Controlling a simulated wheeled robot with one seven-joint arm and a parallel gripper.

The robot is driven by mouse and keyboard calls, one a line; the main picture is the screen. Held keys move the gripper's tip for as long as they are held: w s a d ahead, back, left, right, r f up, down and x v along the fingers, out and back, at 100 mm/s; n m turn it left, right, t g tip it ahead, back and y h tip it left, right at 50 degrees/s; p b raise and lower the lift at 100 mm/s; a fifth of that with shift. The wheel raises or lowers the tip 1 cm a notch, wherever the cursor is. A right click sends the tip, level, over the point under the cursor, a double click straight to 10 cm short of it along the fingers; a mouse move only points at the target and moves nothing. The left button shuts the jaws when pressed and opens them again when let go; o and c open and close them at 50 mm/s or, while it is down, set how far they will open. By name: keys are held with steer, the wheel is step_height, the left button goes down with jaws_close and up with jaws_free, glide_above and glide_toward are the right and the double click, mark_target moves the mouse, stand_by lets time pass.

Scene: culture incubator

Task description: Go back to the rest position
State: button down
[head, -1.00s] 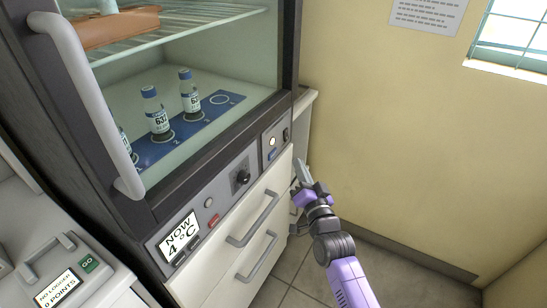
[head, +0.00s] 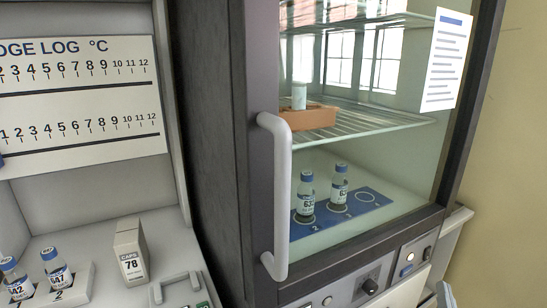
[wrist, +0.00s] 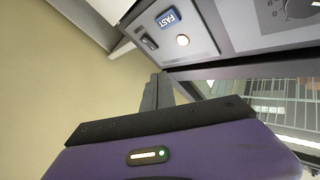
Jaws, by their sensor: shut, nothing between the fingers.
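My gripper (wrist: 157,92) shows in the wrist view with its dark fingers together and nothing held between them. Its purple body fills the bottom of that view. The fingers point toward the incubator's control panel (wrist: 190,35), which has a blue FAST button and a lit round lamp, and look apart from it, though the gap is hard to judge. In the head view only a small grey tip, likely my gripper (head: 444,293), shows at the bottom right; the rest of the arm is out of frame.
The incubator's glass door is shut, with a white handle (head: 279,195). Inside, two vials (head: 305,195) (head: 339,187) stand on a blue numbered mat (head: 365,203). Bare wall lies at right.

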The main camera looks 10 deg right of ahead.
steer(key=s+a+r+n+g+y+p, duration=0.1)
steer(key=s+a+n+y+p, duration=0.1)
steer(key=s+a, duration=0.6)
steer(key=s+a+r+n+g+y+p, duration=0.1)
steer(key=s+a+n+y, duration=0.3)
steer(key=s, duration=1.2)
steer(key=s+a+r+n+g+y+p, duration=0.1)
steer(key=s+a+r+n+y+p, duration=0.1)
steer(key=s+a, duration=1)
steer(key=n+y+p, duration=0.1)
steer(key=n, duration=0.1)
steer(key=shift+r+n+g, duration=0.15)
steer(key=shift+n+g, duration=0.15)
steer(key=shift+g, duration=0.1)
